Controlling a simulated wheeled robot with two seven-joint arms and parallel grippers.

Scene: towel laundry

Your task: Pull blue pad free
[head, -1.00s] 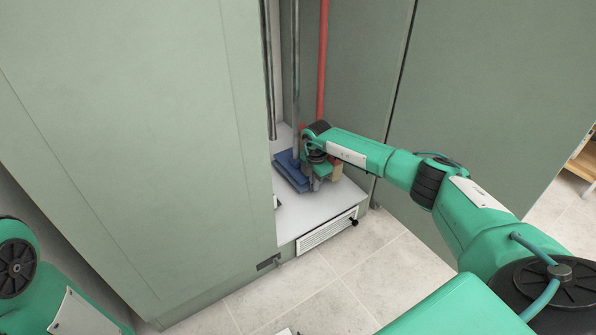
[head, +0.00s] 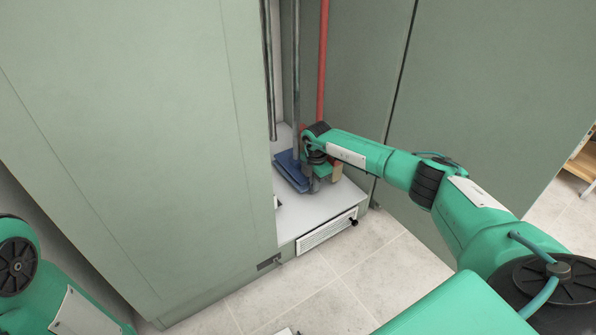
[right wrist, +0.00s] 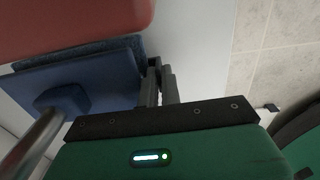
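The blue pad (head: 288,174) lies flat on the white cabinet floor, under a flat blue mop plate (right wrist: 85,82) with a grey pole rising from it. In the right wrist view the darker pad edge (right wrist: 130,47) shows beyond the plate. My right gripper (head: 313,190) points down at the pad's right end. In the right wrist view its fingers (right wrist: 158,70) are close together at the pad's end. They look shut on its edge, though the contact is partly hidden. My left gripper is out of view; only part of my left arm shows at lower left.
The white cabinet floor (head: 305,222) has bare room in front of the pad. A red pole (head: 322,70) stands behind my right gripper, with its red base (right wrist: 70,20) close by. Green cabinet panels flank the opening. A vent (head: 325,233) and tiled floor lie in front.

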